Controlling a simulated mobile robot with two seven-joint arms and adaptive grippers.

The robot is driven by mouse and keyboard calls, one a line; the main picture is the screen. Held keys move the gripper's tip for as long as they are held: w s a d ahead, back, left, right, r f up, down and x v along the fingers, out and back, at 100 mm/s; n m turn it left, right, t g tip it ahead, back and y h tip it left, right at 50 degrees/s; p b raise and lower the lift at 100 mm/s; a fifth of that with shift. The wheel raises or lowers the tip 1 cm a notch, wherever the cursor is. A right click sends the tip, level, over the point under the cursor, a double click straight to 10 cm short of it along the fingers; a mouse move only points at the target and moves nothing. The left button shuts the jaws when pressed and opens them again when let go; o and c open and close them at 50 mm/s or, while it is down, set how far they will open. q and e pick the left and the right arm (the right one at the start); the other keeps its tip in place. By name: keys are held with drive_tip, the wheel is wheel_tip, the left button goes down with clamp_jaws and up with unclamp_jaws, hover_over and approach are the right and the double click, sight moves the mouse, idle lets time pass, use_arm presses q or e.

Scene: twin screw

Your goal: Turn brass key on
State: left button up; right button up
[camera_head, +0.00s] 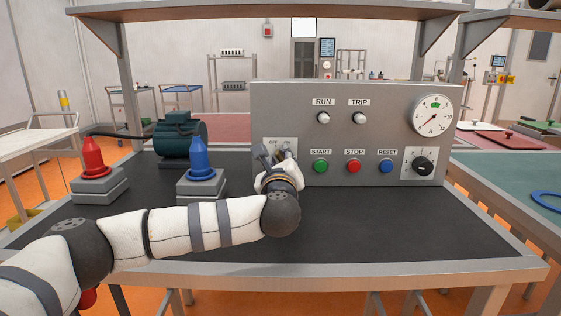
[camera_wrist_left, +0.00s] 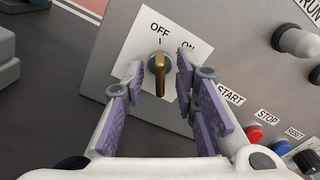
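The brass key (camera_wrist_left: 160,76) sits in a round lock on a white plate (camera_wrist_left: 140,55) marked OFF and ON. In the left wrist view its bow lines up with the OFF mark. My left gripper (camera_wrist_left: 155,80) is open, with one purple-padded finger on each side of the key. Gaps show between the key and both fingers. In the head view my left gripper (camera_head: 273,156) is at the lower left of the grey control box (camera_head: 390,112) and hides the key. My right gripper is not in view.
START (camera_head: 320,166), STOP (camera_head: 354,166) and RESET (camera_head: 387,166) buttons lie right of the key plate, with a black knob (camera_head: 423,166) further right. Red (camera_head: 93,157) and blue (camera_head: 200,155) cones on grey blocks and a green motor (camera_head: 180,137) stand left. The dark tabletop's front right is clear.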

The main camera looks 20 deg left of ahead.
use_arm(q)
clamp_jaws()
drive_tip(key=shift+m, duration=0.3)
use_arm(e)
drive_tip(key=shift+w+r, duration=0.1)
use_arm(q)
drive_tip(key=m+p, duration=0.1)
drive_tip(key=m, duration=0.4)
drive_tip(key=shift+r+m, duration=0.15)
drive_tip(key=shift+m, duration=0.15)
drive_tip(key=m+p, duration=0.1)
drive_tip(key=m, duration=0.3)
drive_tip(key=shift+f+m, duration=0.2)
drive_tip(key=shift+m, duration=0.7)
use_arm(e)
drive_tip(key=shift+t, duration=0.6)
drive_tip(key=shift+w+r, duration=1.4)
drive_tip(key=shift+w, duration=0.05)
